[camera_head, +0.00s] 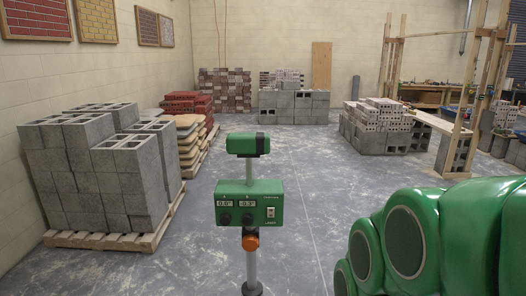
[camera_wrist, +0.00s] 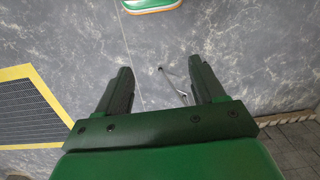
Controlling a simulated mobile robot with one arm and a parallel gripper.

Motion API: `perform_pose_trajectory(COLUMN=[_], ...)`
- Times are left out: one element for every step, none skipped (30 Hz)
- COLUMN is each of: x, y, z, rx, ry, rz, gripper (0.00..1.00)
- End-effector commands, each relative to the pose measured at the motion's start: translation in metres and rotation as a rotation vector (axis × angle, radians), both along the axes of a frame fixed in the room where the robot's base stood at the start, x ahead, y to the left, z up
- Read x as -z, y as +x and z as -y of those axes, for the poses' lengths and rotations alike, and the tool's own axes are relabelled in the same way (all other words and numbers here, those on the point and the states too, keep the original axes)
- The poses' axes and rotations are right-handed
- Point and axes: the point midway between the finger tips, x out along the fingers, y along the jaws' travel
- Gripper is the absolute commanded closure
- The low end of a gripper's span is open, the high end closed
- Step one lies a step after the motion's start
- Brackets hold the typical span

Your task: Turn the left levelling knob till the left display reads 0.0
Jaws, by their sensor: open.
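The green levelling box (camera_head: 249,204) stands on a grey post in the middle of the head view. Its left display (camera_head: 225,203) seems to read 0.0, perhaps with a minus sign; the digits are small. The right display (camera_head: 247,203) seems to read -0.3. The dark left knob (camera_head: 226,218) sits below the left display, and the right knob (camera_head: 247,218) is beside it. My gripper (camera_wrist: 163,75) is open in the wrist view, with grey floor beyond its fingers. It is apart from the knobs, and the wrist view shows neither knob. The head view does not show its fingertips.
A green cylindrical head (camera_head: 248,144) tops the post, and an orange knob (camera_head: 250,243) is below the box. A switch (camera_head: 271,212) is on the box's right. Grey blocks (camera_head: 105,165) stand on a pallet at left. Open floor surrounds the post.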

Motion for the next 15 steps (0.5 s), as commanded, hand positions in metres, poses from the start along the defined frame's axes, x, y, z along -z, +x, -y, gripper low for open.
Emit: perform_pose_trajectory(x=[-0.002,-0.003,-0.004,-0.004,-0.005,-0.005,-0.005,-0.005,-0.005,-0.005,-0.005,-0.005,-0.005,-0.005,-0.005], y=[-0.011,-0.017,-0.024,-0.028,-0.03,-0.033,-0.034,-0.035,-0.035,-0.035,-0.035,-0.035,-0.035,-0.035,-0.035], z=[0.007,0.01,0.013,0.014,0.015,0.017,0.017,0.017,0.017,0.017,0.017,0.017,0.017,0.017,0.017], rx=[0.017,0.023,0.031,0.035,0.039,0.042,0.043,0.044,0.044,0.044,0.044,0.043,0.043,0.043,0.043], ry=[-0.015,-0.023,-0.029,-0.033,-0.035,-0.038,-0.039,-0.04,-0.04,-0.04,-0.04,-0.04,-0.04,-0.04,-0.04], rz=[-0.021,-0.036,-0.053,-0.061,-0.067,-0.072,-0.075,-0.077,-0.078,-0.079,-0.079,-0.079,-0.079,-0.078,-0.078], gripper=[0.31,0.31,0.31,0.31,0.31,0.31,0.31,0.31,0.31,0.31,0.31,0.31,0.31,0.31,0.31])
